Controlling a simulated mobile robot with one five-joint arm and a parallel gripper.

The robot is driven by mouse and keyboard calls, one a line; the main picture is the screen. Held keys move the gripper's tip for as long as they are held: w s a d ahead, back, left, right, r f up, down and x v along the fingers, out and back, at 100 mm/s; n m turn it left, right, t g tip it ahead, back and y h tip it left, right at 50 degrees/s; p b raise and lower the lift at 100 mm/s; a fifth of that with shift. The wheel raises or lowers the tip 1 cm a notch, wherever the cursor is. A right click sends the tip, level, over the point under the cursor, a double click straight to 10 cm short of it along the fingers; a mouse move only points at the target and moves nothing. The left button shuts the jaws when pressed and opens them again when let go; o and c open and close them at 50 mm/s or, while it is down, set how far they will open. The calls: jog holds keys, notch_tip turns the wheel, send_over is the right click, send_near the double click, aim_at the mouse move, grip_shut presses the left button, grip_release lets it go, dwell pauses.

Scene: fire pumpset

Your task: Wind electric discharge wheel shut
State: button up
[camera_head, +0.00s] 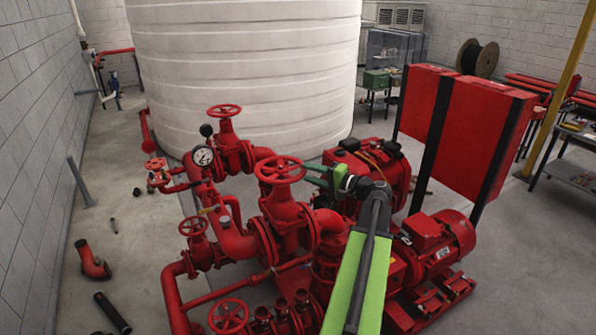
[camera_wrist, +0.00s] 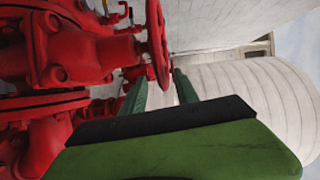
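A red handwheel (camera_head: 280,169) tops a red gate valve (camera_head: 288,210) in the middle of the pumpset. My gripper (camera_head: 310,174) reaches in from the right with its two green fingers at this wheel's right rim. In the wrist view the wheel (camera_wrist: 157,42) is seen edge-on, and the near end of its rim appears between the tips of my gripper (camera_wrist: 158,80). The fingers are apart, so the gripper is open. Whether either finger touches the rim cannot be told. No label naming the wheel is readable.
Other red handwheels stand behind (camera_head: 225,111), at left (camera_head: 193,226) and at front left (camera_head: 228,316). A pressure gauge (camera_head: 203,156) is left of the wheel. Red panels (camera_head: 475,130) and a red motor (camera_head: 440,240) are at right. A white tank (camera_head: 245,70) stands behind.

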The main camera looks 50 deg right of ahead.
aim_at(281, 171)
jog(key=w, duration=0.6)
jog(key=shift+a+f, duration=0.1)
jog(key=shift+f, duration=0.15)
jog(key=shift+c, duration=0.3)
jog(key=c, duration=0.7)
grip_shut()
jog(key=shift+s+a+f, duration=0.1)
jog(key=shift+a, duration=0.05)
